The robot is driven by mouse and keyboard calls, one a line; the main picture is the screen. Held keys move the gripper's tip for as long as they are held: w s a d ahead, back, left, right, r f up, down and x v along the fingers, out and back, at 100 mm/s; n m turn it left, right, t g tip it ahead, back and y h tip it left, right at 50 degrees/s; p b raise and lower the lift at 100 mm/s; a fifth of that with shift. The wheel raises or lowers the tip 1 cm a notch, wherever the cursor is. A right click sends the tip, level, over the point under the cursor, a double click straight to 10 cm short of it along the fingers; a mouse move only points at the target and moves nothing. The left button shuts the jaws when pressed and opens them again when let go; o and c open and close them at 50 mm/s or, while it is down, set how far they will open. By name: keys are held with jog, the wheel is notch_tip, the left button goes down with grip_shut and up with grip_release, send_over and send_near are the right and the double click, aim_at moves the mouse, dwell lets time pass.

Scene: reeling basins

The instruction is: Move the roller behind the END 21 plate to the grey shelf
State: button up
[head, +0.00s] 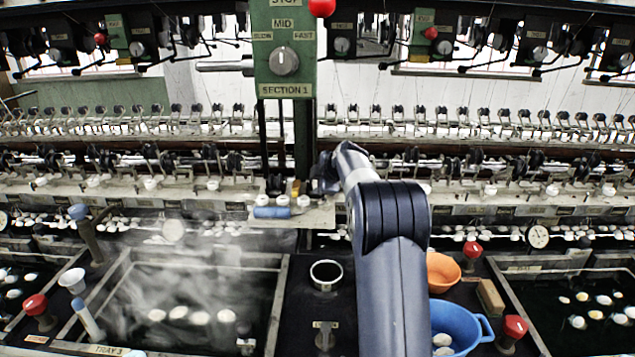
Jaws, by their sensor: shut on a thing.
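My arm rises from the bottom right of centre. My gripper (325,172) is at its far end, small, dark and partly hidden by my own wrist. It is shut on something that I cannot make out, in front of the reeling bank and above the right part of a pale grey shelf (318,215). On that shelf lie a blue cylinder (271,212), a few small white pieces and a yellowish block (295,188). Rows of dark rollers (205,158) run along the bank behind. The small plates there are too small to read, so I cannot pick out END 21.
A steaming basin (185,300) with white cocoons is at left, another (598,300) at right. A blue bowl (455,325), orange bowl (441,270) and red knobs stand right of my arm. A green control post (284,55) rises behind.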

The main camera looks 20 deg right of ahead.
jog(key=o, duration=1)
jog(key=shift+f, duration=0.15)
jog(key=shift+o, duration=0.5)
jog(key=shift+s+f, duration=0.1)
jog(key=shift+f, duration=0.2)
jog(key=shift+r, duration=0.9)
jog(key=shift+r+p, duration=0.45)
jog(key=shift+r, duration=0.3)
jog(key=shift+r+p, duration=1.55)
jog(key=shift+r, duration=1.25)
